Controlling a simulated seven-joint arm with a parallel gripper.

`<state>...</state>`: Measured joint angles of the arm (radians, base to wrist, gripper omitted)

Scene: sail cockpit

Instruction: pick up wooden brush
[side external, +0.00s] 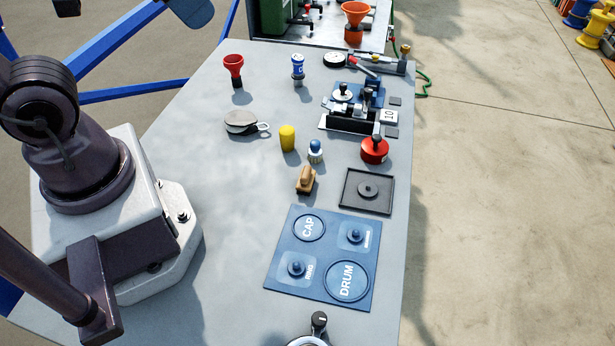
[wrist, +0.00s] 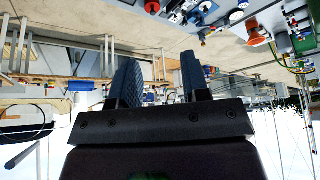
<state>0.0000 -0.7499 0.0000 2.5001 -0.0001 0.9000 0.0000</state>
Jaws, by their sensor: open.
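The wooden brush (side external: 306,180) is a small tan block with a raised handle. It lies on the grey table in the side external view, just above the blue mat. My gripper (wrist: 160,85) shows in the wrist view with its two dark fingers apart and nothing between them. The wrist view looks out over a tilted, upside-down scene, and I cannot make out the brush there.
Close to the brush are a yellow cylinder (side external: 287,138), a blue-topped bottle (side external: 316,151), a black square tray (side external: 349,207) and a red round piece (side external: 374,151). The blue mat (side external: 279,277) lies below it. The table (side external: 190,170) is clear to the brush's left.

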